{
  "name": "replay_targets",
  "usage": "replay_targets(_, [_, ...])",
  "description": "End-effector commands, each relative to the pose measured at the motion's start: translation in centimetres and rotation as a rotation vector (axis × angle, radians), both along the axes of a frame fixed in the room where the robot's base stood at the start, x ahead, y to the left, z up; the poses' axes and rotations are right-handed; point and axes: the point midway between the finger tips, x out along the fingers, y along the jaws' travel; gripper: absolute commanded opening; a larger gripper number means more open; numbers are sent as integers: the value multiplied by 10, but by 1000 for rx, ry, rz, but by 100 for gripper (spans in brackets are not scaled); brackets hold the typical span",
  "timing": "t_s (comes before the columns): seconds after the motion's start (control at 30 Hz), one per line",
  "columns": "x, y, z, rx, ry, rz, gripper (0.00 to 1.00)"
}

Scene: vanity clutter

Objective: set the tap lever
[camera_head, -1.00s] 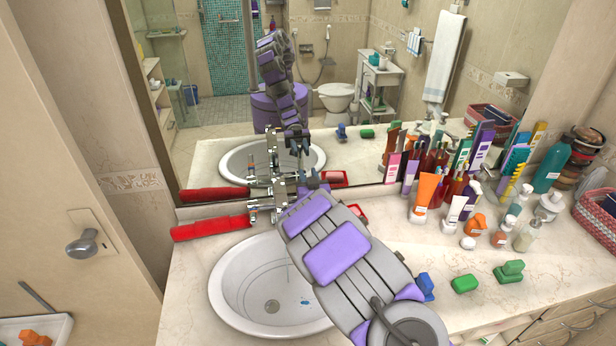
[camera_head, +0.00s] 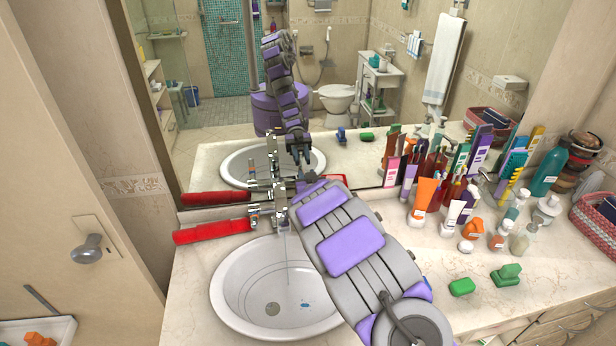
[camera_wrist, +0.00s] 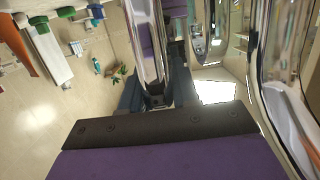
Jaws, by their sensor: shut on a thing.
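The chrome tap (camera_head: 281,205) stands at the back rim of the white basin (camera_head: 222,290), in front of the mirror. My gripper (camera_wrist: 155,95) has its dark fingers closed around a long shiny chrome bar (camera_wrist: 146,45) in the wrist view, which looks like the tap lever. In the head view my purple and grey arm reaches over the basin's right side and hides my fingertips and the lever's grasped part. A thin pale line runs from the tap down into the basin; I cannot tell if it is water.
A red item (camera_head: 212,232) lies left of the tap. Several bottles and tubes, including an orange tube (camera_head: 424,198), crowd the counter at right. Green blocks (camera_head: 462,287) lie near its front. The mirror (camera_head: 230,140) rises close behind the tap.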

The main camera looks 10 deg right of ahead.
Motion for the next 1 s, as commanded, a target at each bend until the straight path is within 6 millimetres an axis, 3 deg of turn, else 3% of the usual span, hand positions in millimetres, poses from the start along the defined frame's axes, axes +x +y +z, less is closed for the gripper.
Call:
replay_targets(0.3, [16, 1, -1, -2, 138, 2, 0])
replay_targets(0.67, [17, 0, -2, -2, 150, 1, 0])
replay_targets(0.7, [17, 0, -2, -2, 150, 1, 31])
replay_targets(0.9, [16, 0, -2, -2, 151, 1, 50])
replay_targets(1.0, [16, 0, -1, -2, 151, 1, 51])
